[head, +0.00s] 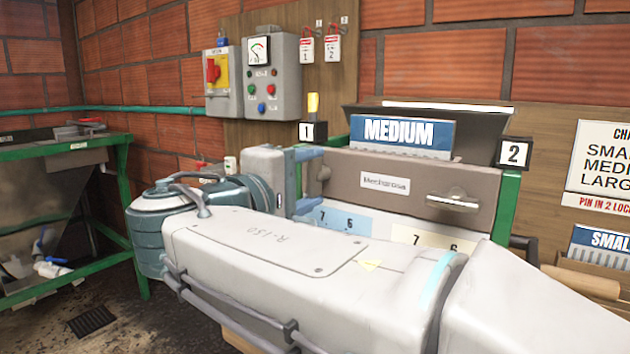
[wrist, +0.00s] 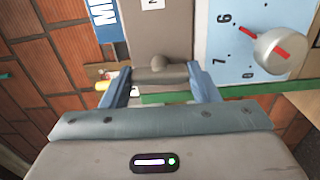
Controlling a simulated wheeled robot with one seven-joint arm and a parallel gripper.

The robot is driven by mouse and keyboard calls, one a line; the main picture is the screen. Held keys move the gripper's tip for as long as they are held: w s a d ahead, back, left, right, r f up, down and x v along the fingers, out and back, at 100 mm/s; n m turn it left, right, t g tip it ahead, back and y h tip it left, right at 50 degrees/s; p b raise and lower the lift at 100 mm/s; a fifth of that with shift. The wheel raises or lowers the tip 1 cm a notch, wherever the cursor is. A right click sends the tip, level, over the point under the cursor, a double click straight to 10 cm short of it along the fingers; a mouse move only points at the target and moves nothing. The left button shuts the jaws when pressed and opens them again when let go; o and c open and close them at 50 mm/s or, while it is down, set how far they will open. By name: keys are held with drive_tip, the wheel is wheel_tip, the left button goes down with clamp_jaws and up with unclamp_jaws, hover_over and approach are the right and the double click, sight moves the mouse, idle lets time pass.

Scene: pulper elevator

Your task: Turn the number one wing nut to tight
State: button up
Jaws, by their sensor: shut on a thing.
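The number one wing nut (head: 321,174) is on the left end of the brown-grey front plate (head: 385,182), below the black "1" tag (head: 313,132). My gripper (head: 309,180) reaches it from the left, with one blue finger above and one below. In the wrist view the wing nut (wrist: 162,73) is a grey bar with a round middle. It lies crosswise between the fingertips of my gripper (wrist: 160,80), which is shut on its two ends. A second wing nut (head: 453,200) sits at the plate's right, under the "2" tag (head: 514,153).
My arm covers the machine's lower front. A blue scale plate (head: 338,220) and a cream one (head: 432,239) lie under the front plate. The wrist view shows a grey knob (wrist: 272,55) with a red mark beside the fingers. A MEDIUM sign (head: 402,134) stands above.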

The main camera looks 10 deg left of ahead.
drive_tip(key=o, duration=1)
drive_tip(key=shift+s, duration=0.1)
drive_tip(key=p+v, duration=0.1)
drive_tip(key=v, duration=1.2)
drive_tip(key=shift+s+a, duration=0.15)
drive_tip(key=shift+s, duration=0.15)
